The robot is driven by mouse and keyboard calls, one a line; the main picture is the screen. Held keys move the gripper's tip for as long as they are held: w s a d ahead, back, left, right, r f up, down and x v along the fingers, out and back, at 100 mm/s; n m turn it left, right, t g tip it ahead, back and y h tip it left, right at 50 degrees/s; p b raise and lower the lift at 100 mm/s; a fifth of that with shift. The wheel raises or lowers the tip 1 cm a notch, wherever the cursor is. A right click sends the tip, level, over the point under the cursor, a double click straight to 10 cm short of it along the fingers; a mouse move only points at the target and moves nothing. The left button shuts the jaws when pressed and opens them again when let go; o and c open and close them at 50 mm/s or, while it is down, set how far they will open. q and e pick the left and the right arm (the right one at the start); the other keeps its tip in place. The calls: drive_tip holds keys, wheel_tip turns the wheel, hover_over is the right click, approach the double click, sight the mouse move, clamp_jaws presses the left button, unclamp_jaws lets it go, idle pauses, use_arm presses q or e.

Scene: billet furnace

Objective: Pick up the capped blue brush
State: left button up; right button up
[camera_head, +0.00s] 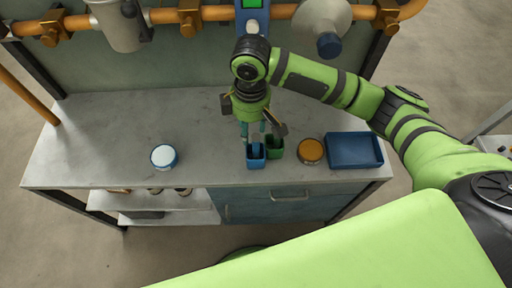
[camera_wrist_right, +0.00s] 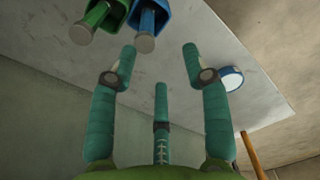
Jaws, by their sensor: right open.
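The blue brush (camera_wrist_right: 147,22) stands in a blue cup (camera_wrist_right: 159,8) in the right wrist view, with a grey round cap at its end. A similar brush with a green handle (camera_wrist_right: 92,22) stands in a green cup (camera_wrist_right: 118,10) beside it. In the head view, the blue cup (camera_head: 257,163) and green cup (camera_head: 276,154) are close together near the counter's front; the brushes are hard to make out there. My right gripper (camera_head: 256,137) is open above and just behind the cups. In the wrist view its teal fingers (camera_wrist_right: 160,53) are apart and empty. My left gripper is not in view.
The grey counter (camera_head: 105,140) holds a white-topped blue tin (camera_head: 163,157) at left, an orange-topped jar (camera_head: 311,151) right of the cups, and a blue tray (camera_head: 355,151) farther right. An orange pipe (camera_head: 160,16) runs along the back. The counter's left part is mostly clear.

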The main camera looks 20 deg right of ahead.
sight(256, 136)
drive_tip(key=shift+w+d+r, duration=0.2)
drive_tip(key=shift+d+r, duration=0.05)
drive_tip(key=shift+d, duration=0.15)
drive_tip(key=shift+d+f, duration=0.1)
drive_tip(key=shift+f, duration=0.1)
drive_tip(key=f, duration=0.1)
drive_tip(key=f+p, duration=0.1)
drive_tip(key=f, duration=0.1)
drive_tip(key=f+p, duration=0.1)
drive_tip(key=f, duration=0.1)
drive_tip(key=shift+s+d+f, duration=0.15)
drive_tip(key=shift+d+f, duration=0.05)
drive_tip(key=shift+d, duration=0.15)
drive_tip(key=shift+f, duration=0.55)
clamp_jaws()
